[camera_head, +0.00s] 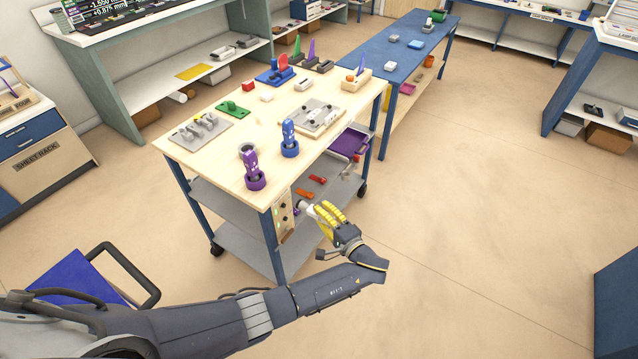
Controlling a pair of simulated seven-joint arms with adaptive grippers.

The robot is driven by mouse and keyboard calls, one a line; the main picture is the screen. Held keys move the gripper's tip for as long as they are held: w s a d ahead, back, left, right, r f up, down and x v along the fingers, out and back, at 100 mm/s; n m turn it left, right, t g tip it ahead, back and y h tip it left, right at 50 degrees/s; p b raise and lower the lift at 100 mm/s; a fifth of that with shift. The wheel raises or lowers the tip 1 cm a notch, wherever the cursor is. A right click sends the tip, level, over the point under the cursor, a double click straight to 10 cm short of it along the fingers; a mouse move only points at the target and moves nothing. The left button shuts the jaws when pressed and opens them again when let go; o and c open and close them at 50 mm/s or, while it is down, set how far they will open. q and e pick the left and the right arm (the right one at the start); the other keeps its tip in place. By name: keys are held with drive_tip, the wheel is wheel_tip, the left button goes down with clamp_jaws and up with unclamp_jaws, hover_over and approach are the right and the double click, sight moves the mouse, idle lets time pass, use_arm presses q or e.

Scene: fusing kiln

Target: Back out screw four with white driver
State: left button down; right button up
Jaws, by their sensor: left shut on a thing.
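My left gripper (327,216), with yellow fingers, is beside the front right corner of the wooden-topped cart, below its top. It is shut on a white driver (305,205), mostly hidden by the fingers; a pale end points left toward the panel. The upright wooden panel (283,217) hangs at the cart's end and carries small dark and light fittings. I cannot tell which is screw four, or whether the driver touches it. My right gripper is not in view.
A grey plate (312,117) lies behind. A purple tray (349,143) sits below.

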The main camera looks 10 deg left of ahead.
use_arm(q)
drive_tip(key=shift+s+d+f, duration=0.2)
drive_tip(key=shift+s+f, duration=0.35)
drive_tip(key=shift+f, duration=0.15)
drive_tip(key=shift+s+d+f, duration=0.2)
drive_tip(key=shift+s+f, duration=0.35)
drive_tip(key=shift+f, duration=0.15)
drive_tip(key=shift+w+a, duration=0.3)
drive_tip(key=shift+a, duration=0.55)
drive_tip(key=shift+w+a, duration=0.25)
drive_tip(key=shift+a, duration=0.65)
drive_tip(key=shift+w+a, duration=0.3)
drive_tip(key=shift+a, duration=0.55)
drive_tip(key=shift+w+a, duration=0.25)
drive_tip(key=shift+a, duration=0.55)
idle(0.9)
drive_tip(key=shift+d, duration=0.1)
idle(0.9)
drive_tip(key=shift+s+d, duration=0.3)
drive_tip(key=shift+d, duration=0.55)
drive_tip(key=shift+s+d, duration=0.25)
drive_tip(key=shift+d, duration=0.55)
drive_tip(key=shift+s+d, duration=0.3)
drive_tip(key=shift+d, duration=0.55)
